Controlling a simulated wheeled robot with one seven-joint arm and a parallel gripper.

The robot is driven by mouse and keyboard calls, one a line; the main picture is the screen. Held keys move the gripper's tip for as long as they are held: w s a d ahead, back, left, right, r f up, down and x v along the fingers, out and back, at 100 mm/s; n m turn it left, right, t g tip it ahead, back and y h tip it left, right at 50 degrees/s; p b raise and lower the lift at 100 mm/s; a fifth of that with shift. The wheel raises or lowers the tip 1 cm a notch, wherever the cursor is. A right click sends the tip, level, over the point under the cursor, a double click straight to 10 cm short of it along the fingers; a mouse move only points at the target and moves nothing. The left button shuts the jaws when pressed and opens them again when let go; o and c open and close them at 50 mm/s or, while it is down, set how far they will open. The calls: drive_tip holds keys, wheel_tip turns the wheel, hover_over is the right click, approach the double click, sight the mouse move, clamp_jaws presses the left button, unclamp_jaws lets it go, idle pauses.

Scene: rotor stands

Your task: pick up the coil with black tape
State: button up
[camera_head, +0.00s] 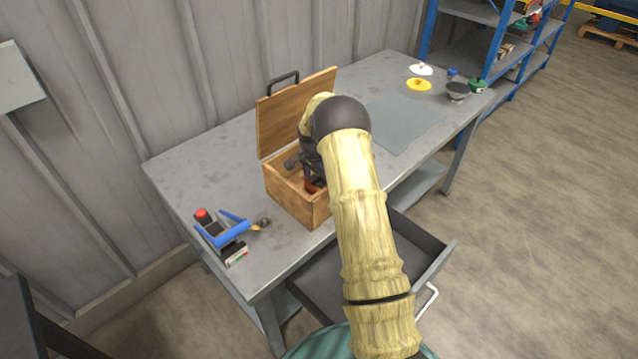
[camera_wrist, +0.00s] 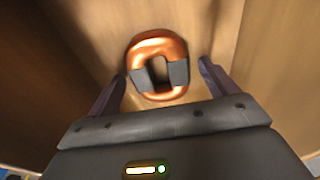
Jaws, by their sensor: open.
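The coil with black tape (camera_wrist: 144,49) shows in the wrist view as a copper-coloured ring with dark tape bands on its left and right sides. It lies inside the wooden box (camera_head: 290,206). My gripper (camera_wrist: 163,82) is open, with one finger on each side of the coil and gaps between the fingers and it. In the head view my arm covers much of the box's inside, and a small reddish-brown part shows at the bottom near my gripper (camera_head: 312,183).
The box's lid (camera_head: 282,115) stands open behind it on the grey table (camera_head: 185,170). A blue-handled tool (camera_head: 232,233) lies at the left. A drawer (camera_head: 325,285) is pulled out at the front. White (camera_head: 421,69) and yellow (camera_head: 419,85) discs lie at the back right.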

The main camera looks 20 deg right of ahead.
drive_tip(key=c, duration=1.3)
wheel_tip(320, 180, up, 10)
idle(0.3)
